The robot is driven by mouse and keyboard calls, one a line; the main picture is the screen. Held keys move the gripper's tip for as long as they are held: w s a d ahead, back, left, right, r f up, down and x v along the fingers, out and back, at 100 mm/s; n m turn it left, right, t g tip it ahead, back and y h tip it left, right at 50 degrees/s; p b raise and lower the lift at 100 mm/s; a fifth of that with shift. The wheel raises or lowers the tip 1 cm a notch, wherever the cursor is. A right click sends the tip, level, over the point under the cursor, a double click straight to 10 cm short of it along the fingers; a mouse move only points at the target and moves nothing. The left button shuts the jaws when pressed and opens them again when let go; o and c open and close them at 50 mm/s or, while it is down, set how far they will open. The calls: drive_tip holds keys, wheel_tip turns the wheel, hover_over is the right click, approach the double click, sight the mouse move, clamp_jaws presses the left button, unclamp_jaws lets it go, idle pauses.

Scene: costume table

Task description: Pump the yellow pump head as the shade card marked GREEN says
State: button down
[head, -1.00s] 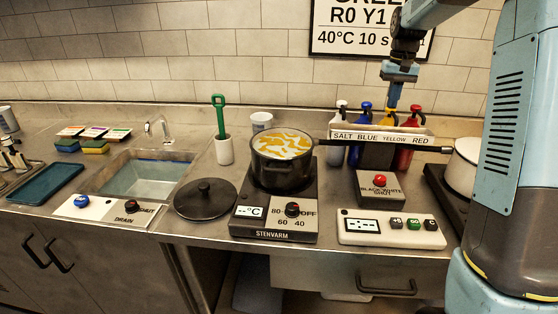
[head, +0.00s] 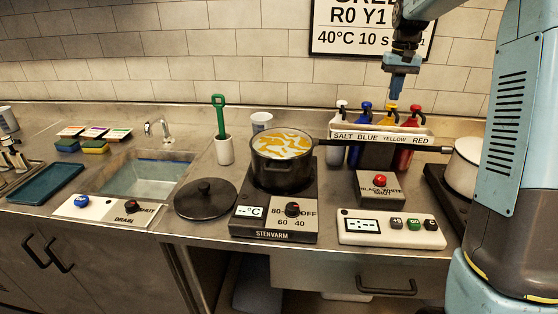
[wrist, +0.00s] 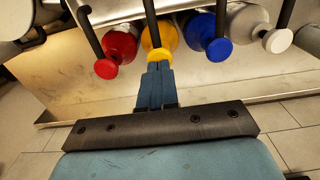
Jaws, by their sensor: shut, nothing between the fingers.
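The yellow pump head (head: 391,107) tops a bottle in the row behind the label strip (head: 383,138), which reads SALT, BLUE, YELLOW, RED. My gripper (head: 387,97) is shut and empty, pointing down just above the yellow pump head. In the wrist view, the closed fingertips (wrist: 157,66) overlap the near edge of the yellow pump head (wrist: 158,55); I cannot tell whether they touch. The shade card (head: 362,27) on the wall is cut off at the top and partly hidden by my arm. It shows part of GREEN, then "R0 Y1" and "40°C 10 s".
Red (wrist: 106,68), blue (wrist: 219,49) and white (wrist: 277,40) pump heads flank the yellow one closely. A pot (head: 282,163) with yellow streaks on pale liquid stands on the hotplate (head: 275,232). A red-button box (head: 380,188) and a timer panel (head: 390,229) sit in front of the bottles.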

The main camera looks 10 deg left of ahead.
drive_tip(key=shift+r, duration=0.1)
wheel_tip(320, 180, up, 6)
drive_tip(key=shift+f, duration=0.1)
idle(0.6)
drive_tip(key=s+r+t, duration=0.1)
drive_tip(key=s+r, duration=0.1)
drive_tip(key=s, duration=0.8)
drive_tip(key=s+r+t, duration=0.2)
drive_tip(key=s, duration=0.8)
drive_tip(key=s+f+t, duration=0.1)
drive_tip(key=s+f, duration=0.2)
drive_tip(key=s, duration=0.3)
drive_tip(key=s+a+f, duration=0.1)
drive_tip(key=s+f, duration=0.1)
drive_tip(key=s, duration=0.4)
drive_tip(key=s+f+t, duration=0.1)
drive_tip(key=s+f, duration=0.2)
drive_tip(key=s, duration=0.4)
drive_tip(key=shift+a+f+t, duration=0.15)
drive_tip(key=shift+f+t, duration=0.15)
